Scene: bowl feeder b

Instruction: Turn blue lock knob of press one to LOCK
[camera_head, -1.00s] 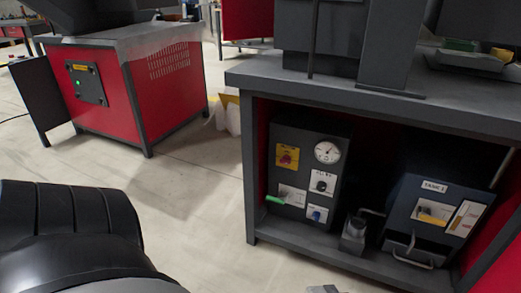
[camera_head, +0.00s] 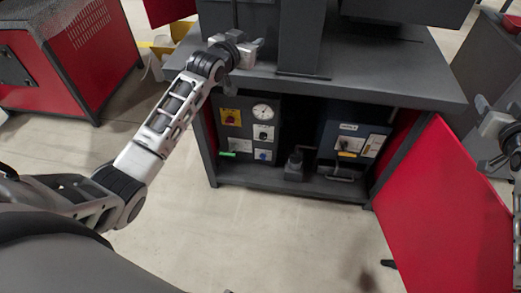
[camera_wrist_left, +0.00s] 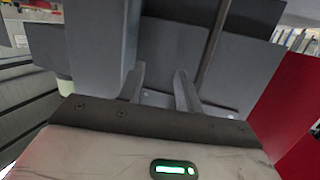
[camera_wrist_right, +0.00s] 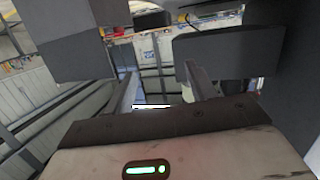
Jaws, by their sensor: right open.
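The blue lock knob (camera_head: 262,155) is a small blue spot on a white plate, low on the dark control box (camera_head: 236,131) inside the red cabinet. Its pointing direction is too small to tell. My left gripper (camera_head: 257,50) is above and in front of the bench top, higher than the knob and apart from it. The left wrist view shows its fingers (camera_wrist_left: 160,78) apart with nothing between them. My right gripper (camera_head: 482,112) is at the far right, away from the knob. Its fingers in the right wrist view (camera_wrist_right: 163,85) are apart and empty.
The box also bears a gauge (camera_head: 262,111), a red knob on a yellow plate (camera_head: 231,117) and a green handle (camera_head: 227,154). An open red door (camera_head: 447,205) juts out at right. Floor in front is clear.

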